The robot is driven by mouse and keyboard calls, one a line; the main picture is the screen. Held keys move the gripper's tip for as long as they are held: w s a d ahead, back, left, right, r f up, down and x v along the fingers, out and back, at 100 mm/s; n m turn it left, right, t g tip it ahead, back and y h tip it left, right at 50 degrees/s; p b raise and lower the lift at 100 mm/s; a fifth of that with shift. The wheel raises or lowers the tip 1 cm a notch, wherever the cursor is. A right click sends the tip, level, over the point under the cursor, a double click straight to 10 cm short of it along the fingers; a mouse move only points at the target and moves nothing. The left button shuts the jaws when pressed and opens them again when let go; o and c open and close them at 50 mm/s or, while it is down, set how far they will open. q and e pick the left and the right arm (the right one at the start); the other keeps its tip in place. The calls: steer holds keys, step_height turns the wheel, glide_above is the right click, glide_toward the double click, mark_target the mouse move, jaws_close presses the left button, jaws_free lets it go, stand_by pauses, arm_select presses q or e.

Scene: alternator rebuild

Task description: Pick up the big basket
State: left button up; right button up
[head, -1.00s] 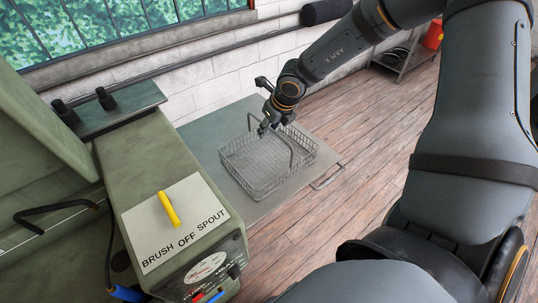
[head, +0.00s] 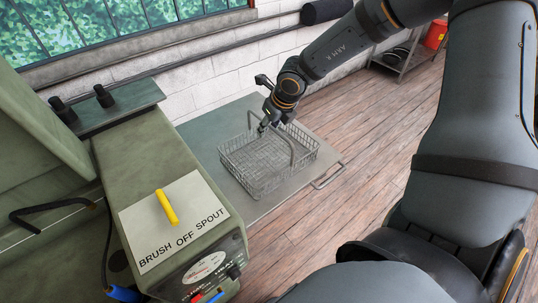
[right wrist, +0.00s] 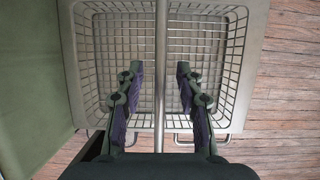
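The big basket (head: 262,178) is a grey wire-mesh basket on a grey metal plate in the middle of the head view. Its handle (head: 291,149) stands up over it as a bar. My right gripper (head: 262,128) is above the basket, at the handle. In the right wrist view its two fingers (right wrist: 160,75) are open, one on each side of the handle bar (right wrist: 161,50), with gaps to both. The basket's mesh floor (right wrist: 205,45) shows below and looks empty. My left gripper is in neither view.
The grey plate (head: 213,125) carries the basket and has a handle loop at its front edge. A green machine (head: 150,170) with a "BRUSH OFF SPOUT" label stands to the left. A low shelf (head: 402,57) and a red container (head: 435,35) are at the back right. Wooden floor lies open to the right.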

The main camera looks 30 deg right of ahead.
stand_by(0.4)
jaws_close()
stand_by(0.4)
